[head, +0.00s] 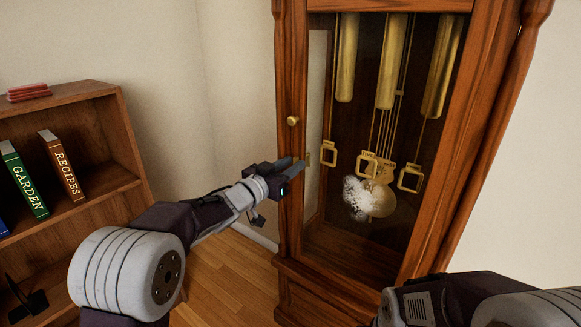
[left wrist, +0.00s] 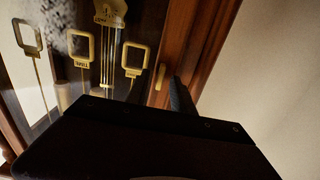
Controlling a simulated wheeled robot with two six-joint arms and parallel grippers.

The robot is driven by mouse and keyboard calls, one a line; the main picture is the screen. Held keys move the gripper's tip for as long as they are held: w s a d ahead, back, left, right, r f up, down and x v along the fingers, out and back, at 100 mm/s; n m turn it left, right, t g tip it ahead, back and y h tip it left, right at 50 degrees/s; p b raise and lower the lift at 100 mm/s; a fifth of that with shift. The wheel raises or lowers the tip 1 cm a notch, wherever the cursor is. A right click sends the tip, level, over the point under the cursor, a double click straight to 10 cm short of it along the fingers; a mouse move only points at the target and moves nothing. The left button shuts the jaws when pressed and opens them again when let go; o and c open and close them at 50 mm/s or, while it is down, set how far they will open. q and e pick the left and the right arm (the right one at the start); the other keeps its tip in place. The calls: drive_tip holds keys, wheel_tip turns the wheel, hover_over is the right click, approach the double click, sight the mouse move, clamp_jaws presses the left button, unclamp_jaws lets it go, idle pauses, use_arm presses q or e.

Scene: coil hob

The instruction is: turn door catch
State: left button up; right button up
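A tall wooden clock case has a glazed door, whose left frame (head: 291,80) carries a round brass knob (head: 293,121). The catch is a small brass bar (head: 308,159) lower on that frame. In the left wrist view the catch (left wrist: 160,76) stands roughly upright on the wood, slightly tilted. My left gripper (head: 297,165) is at the frame below the knob, its fingertips close beside the catch.
Behind the glass hang brass weights (head: 391,60) and a pendulum bob (head: 380,200). A wooden bookshelf (head: 100,95) with several books stands at left. Bare wall and wooden floor (head: 228,275) lie between shelf and clock.

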use_arm(q)
clamp_jaws()
drive_tip(key=shift+m, duration=0.4)
drive_tip(key=m+b, duration=0.2)
drive_tip(key=m, duration=0.3)
drive_tip(key=m+b, duration=0.2)
drive_tip(key=m, duration=0.4)
drive_tip(key=m+b, duration=0.2)
drive_tip(key=m, duration=0.3)
drive_tip(key=shift+s+d+f+m+b, duration=0.15)
drive_tip(key=shift+f+m+b, duration=0.15)
drive_tip(key=shift+m, duration=0.4)
